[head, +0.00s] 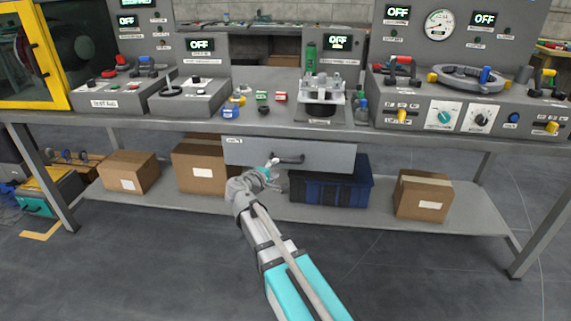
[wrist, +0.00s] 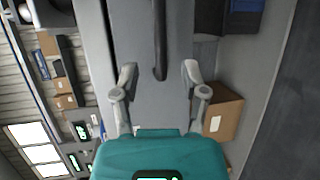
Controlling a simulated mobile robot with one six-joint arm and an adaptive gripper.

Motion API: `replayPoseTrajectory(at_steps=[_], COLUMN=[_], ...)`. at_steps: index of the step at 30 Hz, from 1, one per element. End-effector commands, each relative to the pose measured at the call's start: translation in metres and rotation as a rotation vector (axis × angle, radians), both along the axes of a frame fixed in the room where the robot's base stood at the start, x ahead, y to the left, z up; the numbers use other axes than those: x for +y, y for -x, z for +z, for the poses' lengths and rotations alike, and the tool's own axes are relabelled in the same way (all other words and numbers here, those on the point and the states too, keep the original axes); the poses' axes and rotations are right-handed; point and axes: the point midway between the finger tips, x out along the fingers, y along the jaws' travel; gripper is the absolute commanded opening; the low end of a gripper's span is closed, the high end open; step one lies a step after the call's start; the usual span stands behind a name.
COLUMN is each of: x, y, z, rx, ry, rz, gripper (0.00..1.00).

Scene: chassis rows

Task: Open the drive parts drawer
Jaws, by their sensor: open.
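The grey drawer (head: 325,157) hangs under the bench top, its front close against the bench edge, with no inside showing. A small label on its upper left is too small to read. Its dark bar handle (head: 290,159) is at the middle of the front. My gripper (head: 271,168) is just left of the handle in the head view. In the wrist view, my gripper (wrist: 159,72) has its two fingers spread wide. The handle (wrist: 160,40) runs lengthwise there, its lower end between the fingertips in the picture. I cannot tell whether they touch.
The bench top (head: 265,122) carries control panels and loose parts. On the lower shelf (head: 385,212) stand cardboard boxes (head: 200,168) and a dark blue crate (head: 325,188), behind and below the drawer. The floor (head: 420,275) in front is clear.

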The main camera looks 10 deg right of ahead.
Motion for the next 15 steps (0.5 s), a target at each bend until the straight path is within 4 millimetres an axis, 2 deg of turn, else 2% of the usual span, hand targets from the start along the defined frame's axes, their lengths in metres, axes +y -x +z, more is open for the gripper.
replayPoseTrajectory(at_steps=[6,15], x=[-0.023,-0.045], y=[-0.028,-0.053], z=[-0.008,-0.014], rx=[0.0,0.0], ry=[-0.001,0.0], rz=[-0.003,0.0], gripper=[0.57,0.57])
